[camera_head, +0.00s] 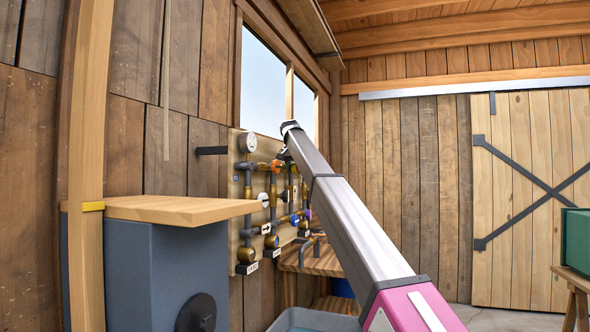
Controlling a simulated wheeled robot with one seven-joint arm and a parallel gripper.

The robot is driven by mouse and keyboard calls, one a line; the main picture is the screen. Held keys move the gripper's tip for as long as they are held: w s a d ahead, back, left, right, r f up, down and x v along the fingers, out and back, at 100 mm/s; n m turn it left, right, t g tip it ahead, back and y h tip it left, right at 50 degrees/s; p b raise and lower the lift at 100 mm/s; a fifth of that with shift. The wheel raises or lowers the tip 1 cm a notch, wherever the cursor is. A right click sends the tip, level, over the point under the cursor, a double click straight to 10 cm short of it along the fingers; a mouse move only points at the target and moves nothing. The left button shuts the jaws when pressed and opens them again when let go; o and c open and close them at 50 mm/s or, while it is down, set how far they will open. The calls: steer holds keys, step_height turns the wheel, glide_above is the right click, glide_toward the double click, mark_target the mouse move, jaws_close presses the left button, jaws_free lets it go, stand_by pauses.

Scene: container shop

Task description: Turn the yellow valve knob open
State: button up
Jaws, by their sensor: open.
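A wooden valve panel (234,200) with grey pipes is fixed to the left wall. A pressure gauge (247,143) sits at its top left. An orange knob (276,166), a white handle (264,198) and a blue knob (295,219) show on the pipes. Brass-coloured round fittings (247,254) sit low on the panel. I cannot make out a clearly yellow knob; my arm covers the panel's right part. My arm crosses from the lower right up to a joint in front of the panel's top. My gripper is hidden behind it.
A blue-grey cabinet with a wooden top (180,209) stands close at left, before the panel. A wooden bench (318,262) is below the panel. A grey bin (303,320) is at the bottom. A green box (576,235) stands at far right. Some floor (515,318) is clear.

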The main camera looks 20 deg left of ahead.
steer(key=shift+c, duration=0.3)
jaws_close()
steer(key=shift+s+f+t, duration=0.1)
steer(key=shift+s+t, duration=0.2)
steer(key=shift+t, duration=0.9)
steer(key=shift+w+t, duration=0.2)
steer(key=shift+t, duration=0.8)
steer(key=shift+o, duration=0.3)
jaws_free()
steer(key=v, duration=1.1)
steer(key=shift+a, duration=0.15)
